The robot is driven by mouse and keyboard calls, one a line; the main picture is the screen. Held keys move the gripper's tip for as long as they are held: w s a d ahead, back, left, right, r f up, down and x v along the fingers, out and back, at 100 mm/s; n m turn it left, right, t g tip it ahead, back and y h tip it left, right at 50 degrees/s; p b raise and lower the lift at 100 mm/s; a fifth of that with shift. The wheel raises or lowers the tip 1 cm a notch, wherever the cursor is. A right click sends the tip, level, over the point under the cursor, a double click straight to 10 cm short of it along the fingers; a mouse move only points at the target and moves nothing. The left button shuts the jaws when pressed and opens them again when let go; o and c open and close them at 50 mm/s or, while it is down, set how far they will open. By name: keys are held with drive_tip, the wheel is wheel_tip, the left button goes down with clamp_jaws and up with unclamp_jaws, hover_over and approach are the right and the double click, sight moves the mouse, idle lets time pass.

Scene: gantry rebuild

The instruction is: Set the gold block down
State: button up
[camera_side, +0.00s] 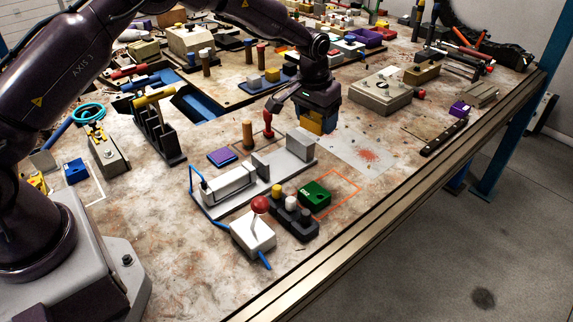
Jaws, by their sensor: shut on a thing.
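My gripper (317,118) is right of the picture's middle, pointing down at the worktable (440,210). It is shut on the gold block (314,127), which shows low between and beside the dark fingers. Much of the block is hidden by the gripper. I cannot tell whether the block's underside touches the table or hangs just above it. A pale patch with a red splatter (367,154) lies on the table just to the right and in front of the block.
A grey fixture with a white cylinder (228,183) stands to the front left. A green block (314,193) sits partly in an orange outline. A red-knobbed lever box (252,232) is nearer. A beige box (380,95) stands at right. The table's front right is clear.

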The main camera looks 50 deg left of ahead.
drive_tip(key=s+a+m, duration=0.1)
drive_tip(key=s+a, duration=0.2)
drive_tip(key=s, duration=0.6)
drive_tip(key=s+a, duration=0.3)
drive_tip(key=s, duration=0.7)
drive_tip(key=w+f, duration=0.1)
drive_tip(key=w, duration=0.2)
drive_tip(key=w+f, duration=0.1)
drive_tip(key=w, duration=0.1)
drive_tip(key=w+f, duration=0.1)
drive_tip(key=w, duration=0.2)
drive_tip(key=shift+w+a+f, duration=0.15)
drive_tip(key=shift+w+a, duration=0.15)
drive_tip(key=shift+a, duration=0.1)
hover_over(280, 163)
drive_tip(key=s, duration=0.1)
wheel_tip(280, 163, down, 6)
drive_tip(key=shift+d+r, duration=0.1)
drive_tip(key=shift+r, duration=0.15)
drive_tip(key=shift+w+f, duration=0.15)
drive_tip(key=shift+f, duration=0.1)
drive_tip(key=shift+w+f, duration=0.15)
drive_tip(key=shift+f, duration=1.5)
drive_tip(key=shift+f, duration=0.2)
